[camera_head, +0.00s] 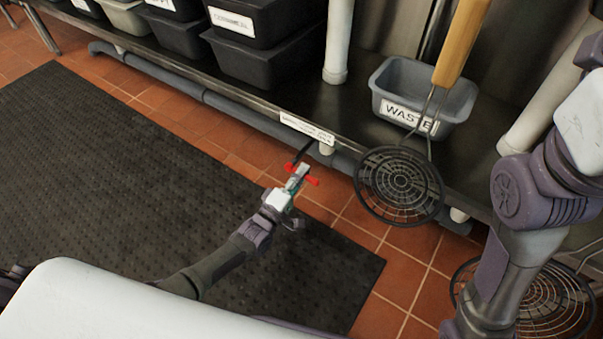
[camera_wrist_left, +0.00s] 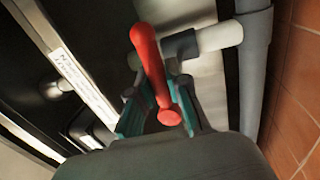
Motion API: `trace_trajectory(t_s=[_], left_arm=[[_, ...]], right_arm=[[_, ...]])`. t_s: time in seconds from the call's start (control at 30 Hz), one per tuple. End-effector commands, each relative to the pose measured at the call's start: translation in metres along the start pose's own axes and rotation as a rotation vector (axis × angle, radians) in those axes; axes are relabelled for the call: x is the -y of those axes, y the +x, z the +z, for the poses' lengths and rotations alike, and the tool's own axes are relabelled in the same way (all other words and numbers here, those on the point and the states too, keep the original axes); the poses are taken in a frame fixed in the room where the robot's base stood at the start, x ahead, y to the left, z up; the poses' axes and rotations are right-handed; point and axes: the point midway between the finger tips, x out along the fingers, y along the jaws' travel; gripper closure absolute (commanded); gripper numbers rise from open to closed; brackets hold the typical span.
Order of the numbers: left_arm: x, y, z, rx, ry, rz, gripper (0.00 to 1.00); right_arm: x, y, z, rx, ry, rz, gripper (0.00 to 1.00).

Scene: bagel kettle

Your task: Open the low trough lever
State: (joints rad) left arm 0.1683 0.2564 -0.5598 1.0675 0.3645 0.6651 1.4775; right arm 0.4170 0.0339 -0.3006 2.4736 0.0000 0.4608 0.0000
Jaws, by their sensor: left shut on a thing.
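The red lever (camera_wrist_left: 150,65) shows in the left wrist view, with its rounded end between the teal-lined fingers of my left gripper (camera_wrist_left: 160,118). In the head view my left gripper (camera_head: 299,176) is low at the front edge of the under-shelf, shut on the red lever (camera_head: 313,181). Red shows on both sides of the fingers there. The fingers hide part of the lever. A white pipe stub (camera_wrist_left: 218,36) and a grey pipe (camera_wrist_left: 254,75) lie beside the lever in the wrist view. My right arm is at the right; its gripper is not in view.
A labelled shelf edge (camera_head: 307,128) runs above the lever. A wire strainer (camera_head: 400,186) with a wooden handle (camera_head: 461,40) is to the right, in front of a grey WASTE bin (camera_head: 455,100). Another strainer (camera_head: 545,305) is partly behind my right arm. A black mat (camera_head: 130,170) covers the floor.

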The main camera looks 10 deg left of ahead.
Motion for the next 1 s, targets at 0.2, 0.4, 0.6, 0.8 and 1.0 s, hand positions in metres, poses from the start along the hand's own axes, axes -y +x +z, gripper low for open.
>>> trace_trajectory(t_s=[0.2, 0.4, 0.6, 0.8, 1.0], left_arm=[[0.001, -0.001, -0.001, -0.003, -0.006, -0.002, 1.00], [0.001, -0.001, -0.001, -0.002, -0.004, -0.002, 0.83], [0.000, -0.001, -0.001, -0.002, -0.004, -0.001, 0.58], [0.000, 0.000, 0.000, -0.001, -0.003, -0.001, 0.58], [0.001, -0.014, 0.000, -0.001, -0.004, -0.002, 0.58]], right_arm=[[0.000, 0.000, 0.000, -0.001, 0.000, 0.002, 0.60], [-0.001, 0.000, 0.000, -0.002, 0.001, 0.007, 0.60], [-0.001, 0.001, 0.000, -0.003, 0.001, 0.009, 0.60], [-0.001, 0.000, 0.000, -0.002, 0.001, 0.010, 0.60], [-0.001, 0.000, 0.000, -0.001, 0.000, 0.009, 0.60]])
